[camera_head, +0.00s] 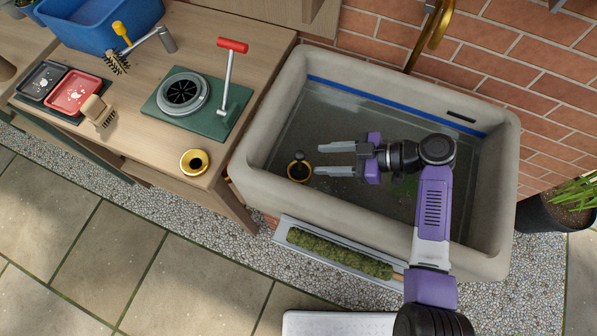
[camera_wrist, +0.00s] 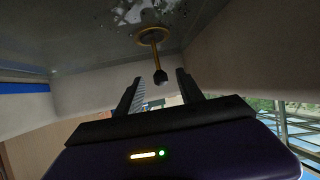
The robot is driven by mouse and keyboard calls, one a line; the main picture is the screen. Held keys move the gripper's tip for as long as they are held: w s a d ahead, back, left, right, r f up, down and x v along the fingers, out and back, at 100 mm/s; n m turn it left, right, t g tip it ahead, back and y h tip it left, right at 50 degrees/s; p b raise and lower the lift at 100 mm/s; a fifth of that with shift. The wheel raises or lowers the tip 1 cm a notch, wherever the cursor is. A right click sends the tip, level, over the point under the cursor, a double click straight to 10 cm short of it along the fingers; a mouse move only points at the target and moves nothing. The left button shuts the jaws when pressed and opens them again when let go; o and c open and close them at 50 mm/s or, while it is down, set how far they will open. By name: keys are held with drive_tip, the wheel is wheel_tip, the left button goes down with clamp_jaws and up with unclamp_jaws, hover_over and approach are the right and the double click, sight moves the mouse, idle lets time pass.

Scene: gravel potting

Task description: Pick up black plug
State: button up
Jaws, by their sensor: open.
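The black plug (camera_head: 299,168) sits at the left end of the grey stone sink (camera_head: 375,219), with a gold ring around its base and a dark knob on top. In the wrist view the plug's stem and black ball knob (camera_wrist: 160,76) stand out from a gold disc, close to the line between the fingertips. My gripper (camera_head: 317,159) is open and empty inside the sink, just right of the plug, with its fingers pointing left. The wrist view also shows its two fingers (camera_wrist: 159,80) spread, with the knob near the tips. I cannot tell whether they touch it.
The sink walls rise around my gripper, and a gold tap (camera_head: 437,25) hangs over the back. A wooden bench (camera_head: 145,150) on the left holds a green-based press (camera_head: 225,125), a gold-rimmed cup (camera_head: 194,162), brushes and trays. A moss pole (camera_head: 340,254) lies along the front.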

sight(300, 159)
drive_tip(key=shift+p+x, duration=0.85)
drive_tip(key=shift+x, duration=3.05)
drive_tip(key=shift+w, duration=0.1)
clamp_jaws()
drive_tip(key=shift+r, duration=0.1)
